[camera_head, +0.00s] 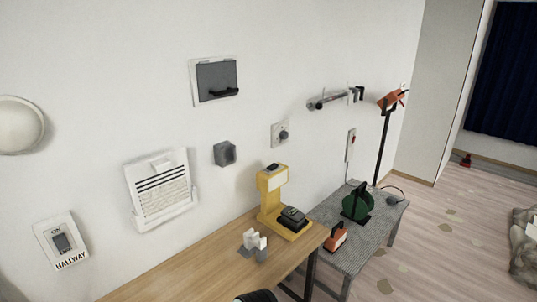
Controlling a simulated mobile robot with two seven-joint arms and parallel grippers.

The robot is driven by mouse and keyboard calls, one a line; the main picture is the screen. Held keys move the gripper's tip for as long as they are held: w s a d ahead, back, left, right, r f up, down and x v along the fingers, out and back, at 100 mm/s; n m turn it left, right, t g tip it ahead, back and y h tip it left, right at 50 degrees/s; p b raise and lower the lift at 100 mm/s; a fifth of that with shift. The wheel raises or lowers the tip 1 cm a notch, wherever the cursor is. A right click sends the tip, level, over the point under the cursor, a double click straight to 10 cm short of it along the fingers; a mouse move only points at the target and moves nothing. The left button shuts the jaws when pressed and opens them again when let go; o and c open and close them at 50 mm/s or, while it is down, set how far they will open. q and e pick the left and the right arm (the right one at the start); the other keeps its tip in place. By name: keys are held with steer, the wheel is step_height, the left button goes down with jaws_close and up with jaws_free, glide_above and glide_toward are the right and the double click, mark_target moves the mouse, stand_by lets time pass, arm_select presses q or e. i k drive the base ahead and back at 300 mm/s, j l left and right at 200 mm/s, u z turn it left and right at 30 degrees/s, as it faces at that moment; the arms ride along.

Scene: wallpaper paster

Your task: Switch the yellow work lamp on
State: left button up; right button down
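The yellow work lamp (267,207) stands upright on the wooden table, near its right end and close to the wall. Its head carries a pale panel (277,181) and a small dark piece on top. A black rocker-like part (292,216) sits on its yellow base. I cannot tell whether the panel is lit. Neither of my grippers can be made out. A dark shape (257,296) at the bottom edge is cut off, and I cannot tell what it is.
A small grey-white object (254,245) stands on the wooden table (197,266) left of the lamp. A grey table (343,253) at right holds a green reel (356,202) and an orange item (336,237). A HALLWAY switch (61,242) is on the wall.

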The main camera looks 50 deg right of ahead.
mark_target(274, 166)
steer(key=l+u, duration=0.1)
steer(key=l, duration=0.25)
steer(key=k+l+u, duration=0.1)
steer(key=l, duration=0.25)
steer(key=k+l+u, duration=0.1)
steer(key=l, duration=0.2)
steer(key=k+l, duration=0.1)
steer(key=l, duration=0.3)
steer(key=k+l, duration=0.15)
steer(key=l, duration=0.3)
steer(key=k+l, duration=0.1)
steer(key=l, duration=0.3)
steer(key=k+l, duration=0.15)
steer(key=l, duration=0.25)
steer(key=k+l+u, duration=0.1)
steer(key=l, duration=0.35)
